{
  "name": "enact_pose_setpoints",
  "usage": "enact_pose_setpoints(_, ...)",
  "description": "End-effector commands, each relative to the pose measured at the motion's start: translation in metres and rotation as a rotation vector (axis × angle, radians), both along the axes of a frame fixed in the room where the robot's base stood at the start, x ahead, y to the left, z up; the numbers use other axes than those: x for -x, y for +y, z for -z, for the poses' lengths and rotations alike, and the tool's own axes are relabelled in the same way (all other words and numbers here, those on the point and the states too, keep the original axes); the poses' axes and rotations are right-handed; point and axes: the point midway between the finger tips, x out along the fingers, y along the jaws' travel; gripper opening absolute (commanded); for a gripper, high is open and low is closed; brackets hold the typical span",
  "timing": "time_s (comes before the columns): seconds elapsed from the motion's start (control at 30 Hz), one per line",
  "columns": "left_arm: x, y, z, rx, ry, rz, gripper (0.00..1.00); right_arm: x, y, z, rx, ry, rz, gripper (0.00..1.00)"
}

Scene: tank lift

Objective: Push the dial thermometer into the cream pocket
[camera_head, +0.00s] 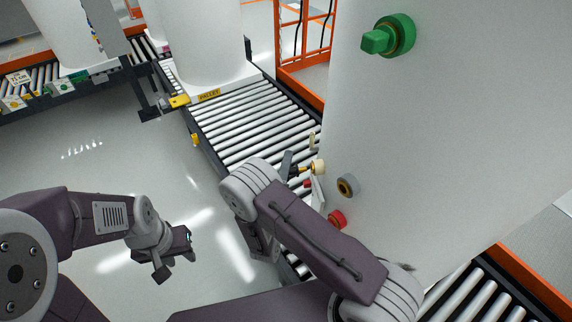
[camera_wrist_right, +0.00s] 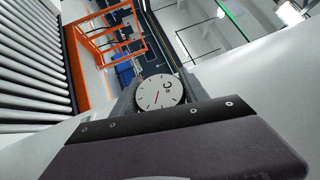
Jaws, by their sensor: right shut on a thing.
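The dial thermometer shows its round white face with a red needle in the right wrist view (camera_wrist_right: 160,92), between the fingers of my right gripper (camera_wrist_right: 165,105). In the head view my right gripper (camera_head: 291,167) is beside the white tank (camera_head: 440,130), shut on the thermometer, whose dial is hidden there. A short brass-coloured stem (camera_head: 305,170) points from the gripper to the cream pocket (camera_head: 319,166) on the tank's side. Stem and pocket look very close or touching; I cannot tell how far in it is. My left gripper (camera_head: 176,255) is open and empty above the floor.
The tank also carries a grey-and-tan ring fitting (camera_head: 347,186), a red fitting (camera_head: 337,219) and a green valve handle (camera_head: 388,37). A roller conveyor (camera_head: 245,120) runs behind my right arm, with another white tank (camera_head: 208,45) on it. An orange frame (camera_head: 300,40) stands behind.

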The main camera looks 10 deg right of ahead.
Motion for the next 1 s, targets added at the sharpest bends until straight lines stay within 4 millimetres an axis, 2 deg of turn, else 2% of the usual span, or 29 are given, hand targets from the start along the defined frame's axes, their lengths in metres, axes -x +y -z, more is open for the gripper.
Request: enact_pose_setpoints(1.0, 0.0, 0.0, -0.006, 0.0, 0.0, 0.0, 0.36, 0.002, -0.026, 0.0, 0.001, 0.0, 0.0, 0.12)
